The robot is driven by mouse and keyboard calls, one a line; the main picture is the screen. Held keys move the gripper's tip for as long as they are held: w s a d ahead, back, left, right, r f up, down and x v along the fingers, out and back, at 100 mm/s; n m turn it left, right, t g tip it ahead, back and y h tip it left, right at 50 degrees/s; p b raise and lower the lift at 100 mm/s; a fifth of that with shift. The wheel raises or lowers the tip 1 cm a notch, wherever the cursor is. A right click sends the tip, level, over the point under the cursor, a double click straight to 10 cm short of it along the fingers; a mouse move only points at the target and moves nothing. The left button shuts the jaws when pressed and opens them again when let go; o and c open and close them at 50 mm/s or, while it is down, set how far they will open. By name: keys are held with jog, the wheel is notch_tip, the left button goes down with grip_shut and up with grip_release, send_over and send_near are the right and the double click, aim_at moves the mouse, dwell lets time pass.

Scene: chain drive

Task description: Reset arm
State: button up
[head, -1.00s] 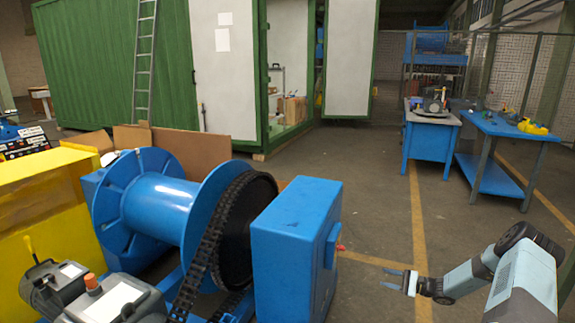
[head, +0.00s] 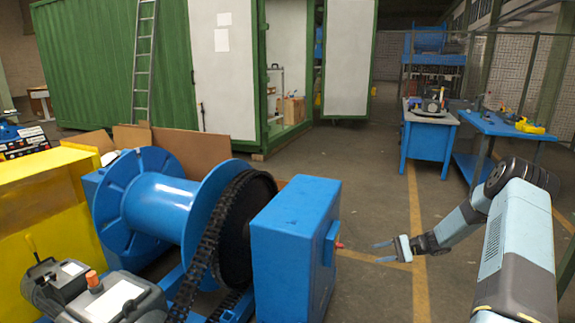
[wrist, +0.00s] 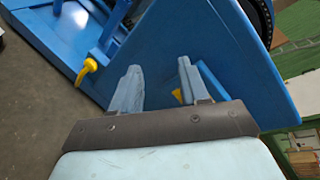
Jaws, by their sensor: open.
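My gripper (head: 384,252) is open and empty, with its two fingers pointing left toward the side of the blue box (head: 290,250) of the chain drive. A stretch of floor lies between the fingertips and the box in the head view. In the wrist view, the two fingers (wrist: 158,78) stand apart with the blue box (wrist: 220,50) beyond them. A small red handle (head: 340,245) sticks out of the box's right side. The black chain (head: 205,240) runs over a dark wheel beside the blue drum (head: 160,205).
A yellow handle (wrist: 88,66) shows on the blue machine in the wrist view. A blue workbench (head: 500,125) and a blue cabinet (head: 428,145) stand at the back right. A green container (head: 110,65) stands behind. The floor right of the drive is open.

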jog(key=s+a+r+n+g+h, duration=0.1)
jog(key=s+a+r+n+h, duration=0.2)
jog(key=s+r, duration=0.5)
jog(key=s+a+r+n+h, duration=0.1)
jog(key=s+a+r+h, duration=0.25)
jog(key=r, duration=0.95)
jog(key=s+a+r+n+g+h, duration=0.1)
jog(key=s+a+r+n+h, duration=0.3)
jog(key=r, duration=0.6)
jog(key=s+r+t+h, duration=0.2)
jog(key=s+r, duration=0.3)
jog(key=s, duration=0.9)
jog(key=s+a+r+n+t+h, duration=0.1)
jog(key=s+r, duration=0.4)
jog(key=s, duration=0.8)
jog(key=shift+s+a+r+t+h, duration=0.15)
jog(key=shift+s+r+t+h, duration=0.25)
jog(key=shift+t, duration=1)
